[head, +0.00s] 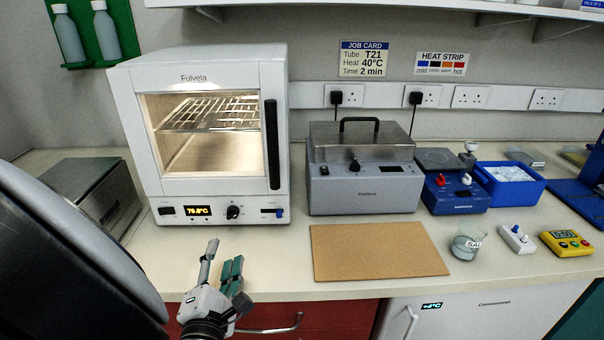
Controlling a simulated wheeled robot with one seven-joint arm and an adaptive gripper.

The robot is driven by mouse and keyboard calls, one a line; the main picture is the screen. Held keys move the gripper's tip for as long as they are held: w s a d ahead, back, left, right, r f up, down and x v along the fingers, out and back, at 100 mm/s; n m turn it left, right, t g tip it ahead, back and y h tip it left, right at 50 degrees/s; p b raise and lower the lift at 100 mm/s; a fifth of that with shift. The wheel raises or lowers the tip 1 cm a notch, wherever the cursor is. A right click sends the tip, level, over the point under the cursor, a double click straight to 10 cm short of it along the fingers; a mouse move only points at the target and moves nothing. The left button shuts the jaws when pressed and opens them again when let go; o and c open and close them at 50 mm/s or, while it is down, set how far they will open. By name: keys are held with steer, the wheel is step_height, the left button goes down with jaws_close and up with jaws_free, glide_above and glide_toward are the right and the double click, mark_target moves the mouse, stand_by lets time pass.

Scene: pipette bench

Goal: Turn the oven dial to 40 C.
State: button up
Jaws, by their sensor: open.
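The white oven (275,190) stands at the left of the bench, with its glass door closed and its inside lit. Its black dial (233,212) is on the front panel below the door. The yellow display (198,211) to the left of the dial seems to read about 70 C; the last digits are hard to make out. My gripper (222,262) is open and empty in front of the bench's front edge, below the dial in the picture and apart from it. The job card (364,59) on the wall reads Heat 40°C.
A grey lidded bath (362,190) stands right of the oven, with a brown board (380,252) in front of it. A metal box (95,195) is left of the oven.

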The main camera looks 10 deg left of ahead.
mark_target(233, 216)
steer(key=x, duration=1.2)
steer(key=shift+c, duration=0.6)
jaws_close()
